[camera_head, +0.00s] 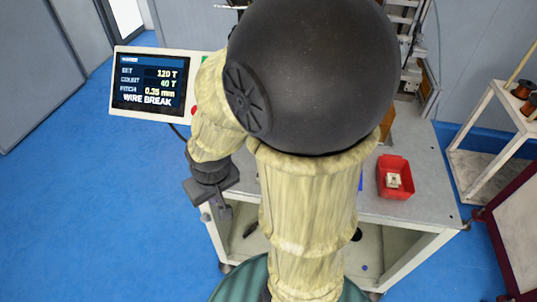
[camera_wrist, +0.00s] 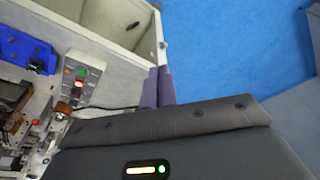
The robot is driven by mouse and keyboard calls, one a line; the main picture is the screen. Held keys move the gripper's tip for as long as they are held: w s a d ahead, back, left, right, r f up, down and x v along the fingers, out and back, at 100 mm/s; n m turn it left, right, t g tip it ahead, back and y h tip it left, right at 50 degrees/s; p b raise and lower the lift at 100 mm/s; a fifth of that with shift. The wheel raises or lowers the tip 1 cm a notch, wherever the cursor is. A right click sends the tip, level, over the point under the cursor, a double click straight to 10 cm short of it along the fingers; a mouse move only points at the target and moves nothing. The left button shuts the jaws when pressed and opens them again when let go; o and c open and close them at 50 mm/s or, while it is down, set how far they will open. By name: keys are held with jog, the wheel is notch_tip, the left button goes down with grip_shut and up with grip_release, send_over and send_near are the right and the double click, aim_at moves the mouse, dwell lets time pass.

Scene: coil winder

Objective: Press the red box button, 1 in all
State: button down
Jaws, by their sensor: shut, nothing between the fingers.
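In the wrist view, a small light-grey control box (camera_wrist: 85,78) carries a lit red button (camera_wrist: 80,85) with a green one (camera_wrist: 82,72) close to it. The box lies left of my fingers. My gripper (camera_wrist: 158,88) is shut and empty, with its two fingers together, apart from the red button. In the head view my gripper (camera_head: 226,212) hangs near the left front edge of the bench. There my arm hides most of the middle of the bench, and I cannot make out the control box.
A display (camera_head: 152,85) reading "WIRE BREAK" stands at the left, with a red spot (camera_head: 194,110) by its right edge. A red tray (camera_head: 395,193) holding a pale part sits on the grey bench (camera_head: 425,165). A blue holder (camera_wrist: 24,52) lies beside the control box. Blue floor is clear at left.

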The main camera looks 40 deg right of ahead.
jog(key=w+d+f+n+h+p, duration=0.1)
jog(key=w+d+n+h+p, duration=0.2)
jog(key=d, duration=0.6)
jog(key=w+d+f+n+h+p, duration=0.2)
jog(key=w+d+n, duration=0.3)
jog(key=d, duration=0.4)
jog(key=w+d+f+n+h+p, duration=0.1)
jog(key=w+d+n+h+p, duration=0.2)
jog(key=d, duration=0.6)
jog(key=shift+w+d+f+n+h+p, duration=0.15)
jog(key=shift+w+d+n+h+p, duration=0.3)
jog(key=shift+n, duration=0.25)
jog(key=shift+f, duration=0.1)
notch_tip(320, 180, down, 9)
jog(key=b, duration=0.7)
jog(key=shift+a, duration=0.1)
jog(key=shift+f, duration=0.25)
